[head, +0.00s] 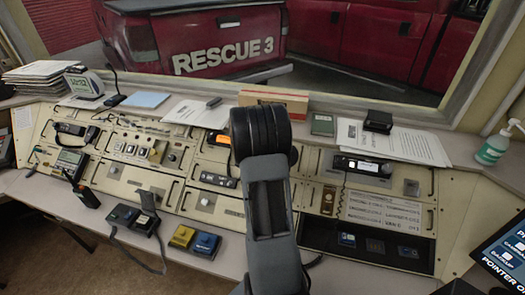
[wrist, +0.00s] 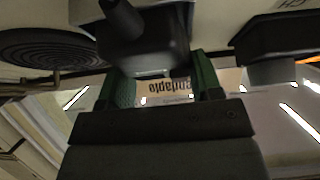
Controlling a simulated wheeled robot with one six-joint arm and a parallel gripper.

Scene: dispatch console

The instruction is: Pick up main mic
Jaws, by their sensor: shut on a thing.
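My gripper (wrist: 161,78) shows in the wrist view with its two green fingers on either side of a dark block with a short round stem (wrist: 146,48). I take this for the main mic. The fingers are shut on it. Its far end is cut off by the top of the picture. Whether it is clear of the surface cannot be told. In the head view my own arm stands in the middle and hides my gripper and the mic.
The console (head: 222,210) has panels of knobs and switches. A hand mic on a cord (head: 147,213), a yellow box (head: 182,236) and a blue box (head: 206,244) lie along its front left. A sanitizer bottle (head: 493,148) and a screen (head: 505,255) are at right.

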